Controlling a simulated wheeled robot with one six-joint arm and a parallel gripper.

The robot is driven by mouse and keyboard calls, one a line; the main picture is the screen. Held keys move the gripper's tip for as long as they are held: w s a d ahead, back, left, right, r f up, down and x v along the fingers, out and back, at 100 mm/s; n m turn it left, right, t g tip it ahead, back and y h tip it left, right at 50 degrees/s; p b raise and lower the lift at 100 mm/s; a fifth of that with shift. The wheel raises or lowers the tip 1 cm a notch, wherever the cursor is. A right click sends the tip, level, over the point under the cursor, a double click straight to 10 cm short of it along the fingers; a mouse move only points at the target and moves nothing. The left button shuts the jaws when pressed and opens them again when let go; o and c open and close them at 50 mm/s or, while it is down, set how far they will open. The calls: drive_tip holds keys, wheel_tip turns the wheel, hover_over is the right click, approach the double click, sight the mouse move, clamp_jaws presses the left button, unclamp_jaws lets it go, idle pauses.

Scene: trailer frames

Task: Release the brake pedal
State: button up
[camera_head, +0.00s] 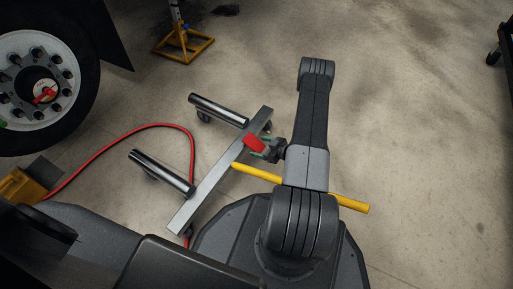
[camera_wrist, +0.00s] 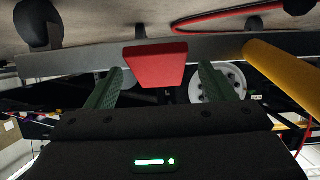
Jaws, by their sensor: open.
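The red brake pedal (camera_head: 254,143) sits at the side of a grey metal bar (camera_head: 218,172) on a low wheeled dolly. In the wrist view the red pedal (camera_wrist: 155,66) is centred ahead, just beyond and between the two green fingers. My gripper (camera_head: 268,150) is open beside the pedal; its spread fingers also show in the wrist view (camera_wrist: 158,85). Contact between the fingers and the pedal cannot be told.
A yellow handle bar (camera_head: 350,204) runs from the dolly under my arm; it also shows close at right in the wrist view (camera_wrist: 285,72). Two chrome rollers (camera_head: 160,171) extend left from the bar. A red hose (camera_head: 110,134) curves over the floor. A truck wheel (camera_head: 40,85) stands at upper left.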

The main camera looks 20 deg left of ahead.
sight(253, 144)
drive_tip(key=shift+b+x, duration=0.35)
drive_tip(key=shift+x, duration=1.05)
